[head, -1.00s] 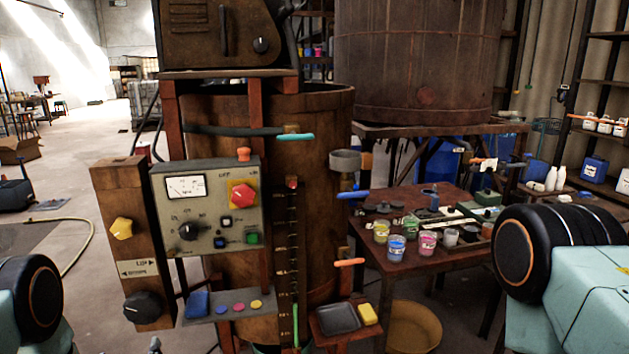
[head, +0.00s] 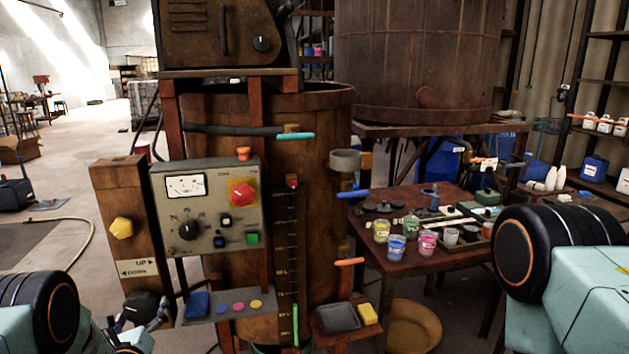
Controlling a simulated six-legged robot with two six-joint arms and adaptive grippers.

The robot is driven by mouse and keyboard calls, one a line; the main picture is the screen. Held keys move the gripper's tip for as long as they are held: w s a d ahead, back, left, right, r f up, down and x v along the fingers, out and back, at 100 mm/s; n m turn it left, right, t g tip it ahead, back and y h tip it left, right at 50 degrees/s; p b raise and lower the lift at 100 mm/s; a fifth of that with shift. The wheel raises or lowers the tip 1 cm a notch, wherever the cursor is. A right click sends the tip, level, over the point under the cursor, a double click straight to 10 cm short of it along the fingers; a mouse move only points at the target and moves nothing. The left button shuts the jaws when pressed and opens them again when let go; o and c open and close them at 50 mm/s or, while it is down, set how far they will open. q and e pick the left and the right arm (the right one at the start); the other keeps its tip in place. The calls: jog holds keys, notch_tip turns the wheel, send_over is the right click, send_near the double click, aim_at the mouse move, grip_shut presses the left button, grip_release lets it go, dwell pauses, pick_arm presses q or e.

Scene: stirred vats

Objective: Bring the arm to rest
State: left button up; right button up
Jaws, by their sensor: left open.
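My left arm comes in at the lower left. My left gripper (head: 140,318) is open, with its dark fingers in front of the lower part of the wooden post (head: 121,200). They partly cover the black knob (head: 143,302) there; I cannot tell whether they touch it. Nothing shows between the fingers. My right arm shows only as black and pale green links at the right edge, and its gripper is out of view.
A control panel (head: 214,205) with a meter, a dial and a red switch stands right of the post, before a rusty vat (head: 320,220). A shelf (head: 228,306) with a blue block is close to my left gripper. A table (head: 377,246) with paint cups stands right.

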pick_arm(q)
jog(key=n, duration=0.3)
jog(key=shift+s+b, duration=0.1)
jog(key=shift+b, duration=0.3)
jog(key=n, duration=0.3)
jog(key=shift+b, duration=0.4)
jog(key=n, duration=0.2)
jog(key=shift+n+b, duration=0.3)
jog(key=shift+n, duration=0.1)
jog(key=n+b, duration=0.1)
jog(key=n, duration=0.3)
jog(key=n+b, duration=0.1)
jog(key=n, duration=0.3)
jog(key=shift+d+r+b, duration=0.1)
jog(key=shift+r+b, duration=0.05)
jog(key=shift+b, duration=0.15)
jog(key=shift+n, duration=0.3)
